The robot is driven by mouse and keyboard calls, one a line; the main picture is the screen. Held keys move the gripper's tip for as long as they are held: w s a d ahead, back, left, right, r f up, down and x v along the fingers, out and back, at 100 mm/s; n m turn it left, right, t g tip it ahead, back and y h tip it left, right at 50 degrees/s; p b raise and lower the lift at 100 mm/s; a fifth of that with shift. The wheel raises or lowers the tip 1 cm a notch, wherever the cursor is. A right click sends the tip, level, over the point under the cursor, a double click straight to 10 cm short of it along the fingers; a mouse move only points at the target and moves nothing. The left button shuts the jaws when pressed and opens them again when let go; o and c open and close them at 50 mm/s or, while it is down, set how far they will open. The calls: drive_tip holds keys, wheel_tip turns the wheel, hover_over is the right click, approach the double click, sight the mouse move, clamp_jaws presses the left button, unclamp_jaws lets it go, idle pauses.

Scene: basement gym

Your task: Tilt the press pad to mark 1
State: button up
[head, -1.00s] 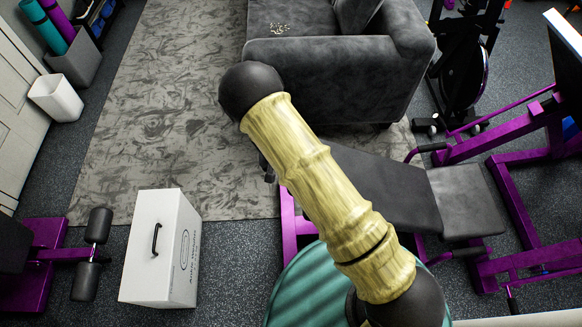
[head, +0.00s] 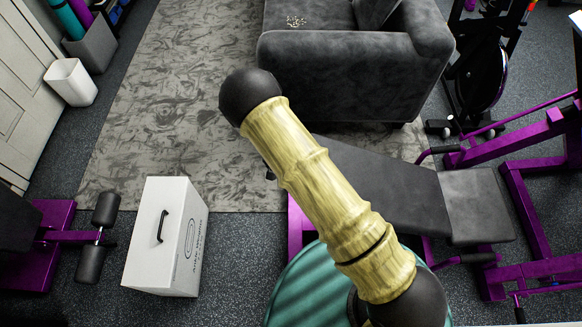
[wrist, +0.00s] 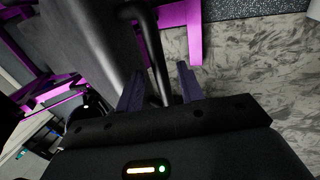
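The purple-framed press machine stands at the right in the head view, with a long dark pad (head: 385,190) and a lighter grey pad (head: 474,205) on it. I cannot tell for sure which one is the press pad, and no numbered mark can be made out. In the wrist view a large dark pad (wrist: 85,40) fills the upper left, with a black bar (wrist: 153,50) beside it. My gripper (wrist: 160,85) is open, its two fingers apart with the bar between them. Whether they touch it is unclear. In the head view my arm hides most of the gripper.
A white box (head: 160,240) with a black handle stands on the floor at the left. A dark grey sofa (head: 350,65) stands behind the press machine. More purple equipment (head: 45,260) is at the left edge. The patterned rug (head: 170,110) has clear room.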

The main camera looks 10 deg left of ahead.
drive_tip(key=w+p+v, duration=0.1)
drive_tip(key=v, duration=1.6)
drive_tip(key=shift+s, duration=0.5)
drive_tip(key=shift+d+r, duration=0.1)
drive_tip(key=shift+r, duration=0.05)
drive_tip(key=d+r+m+y, duration=0.1)
drive_tip(key=d+r+y, duration=0.1)
drive_tip(key=d+r, duration=0.45)
drive_tip(key=d+r+y, duration=0.1)
drive_tip(key=d+r, duration=0.2)
drive_tip(key=d, duration=0.7)
drive_tip(key=s+d+r+m+t, duration=0.1)
drive_tip(key=s+d+r, duration=0.2)
drive_tip(key=s+d, duration=0.3)
drive_tip(key=s+d+r+t, duration=0.1)
drive_tip(key=s+d+r, duration=0.25)
drive_tip(key=d, duration=0.35)
drive_tip(key=w+d+p+v, duration=0.1)
drive_tip(key=w+p+v, duration=0.2)
drive_tip(key=p+v, duration=1.1)
drive_tip(key=shift+s+r+y+p, duration=0.2)
drive_tip(key=shift+r+y+p, duration=0.2)
drive_tip(key=shift+p, duration=0.3)
drive_tip(key=shift+d, duration=0.1)
